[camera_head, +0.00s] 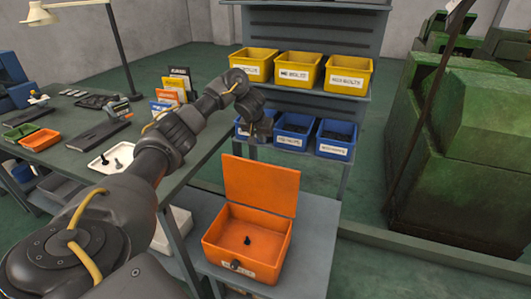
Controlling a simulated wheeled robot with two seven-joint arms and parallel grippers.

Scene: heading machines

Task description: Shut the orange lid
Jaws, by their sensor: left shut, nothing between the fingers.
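An orange box (246,272) stands on a low grey shelf, and its orange lid (261,186) is open, standing roughly upright at the back. One small dark part (247,240) lies inside the box. A dark knob and a white label are on the box's front. My left gripper (262,132) is shut and empty, above and behind the lid in the picture, in front of the leftmost blue bin. I cannot tell whether it touches that bin. My right gripper is not in view.
A workbench (192,160) with a white tray, books and a lamp is at the left. A rack (350,82) holds yellow bins (298,71) and blue bins (334,139). A green machine (470,150) stands at the right. The shelf (312,255) right of the box is clear.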

